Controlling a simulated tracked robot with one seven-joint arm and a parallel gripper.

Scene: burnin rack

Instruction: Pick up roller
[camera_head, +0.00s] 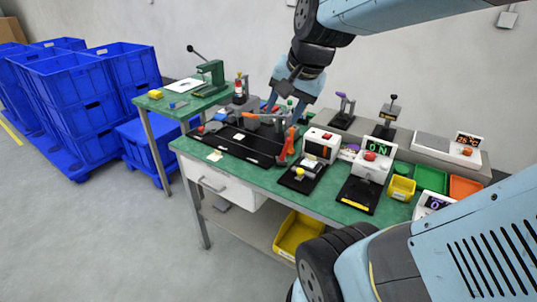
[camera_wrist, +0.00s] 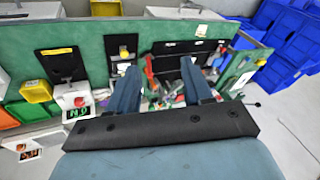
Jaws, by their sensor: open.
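My gripper (camera_head: 282,108) hangs over the back of the green workbench, above a cluster of small tools. In the wrist view its two fingers (camera_wrist: 160,88) stand apart with no held thing visible between them. A red-orange tool (camera_head: 288,148) leans at the right end of the black tray, just below my gripper; a red piece also shows between the fingers in the wrist view (camera_wrist: 150,68). I cannot tell for sure which of the small tools is the roller; the gripper and clutter hide part of the group.
The black tray (camera_head: 240,145) lies on the green bench (camera_head: 330,204). To its right stand a white device (camera_head: 320,145), one with a green display (camera_head: 374,158), and yellow (camera_head: 401,188), green and orange bins. Blue crates (camera_head: 80,95) are stacked on the floor at left.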

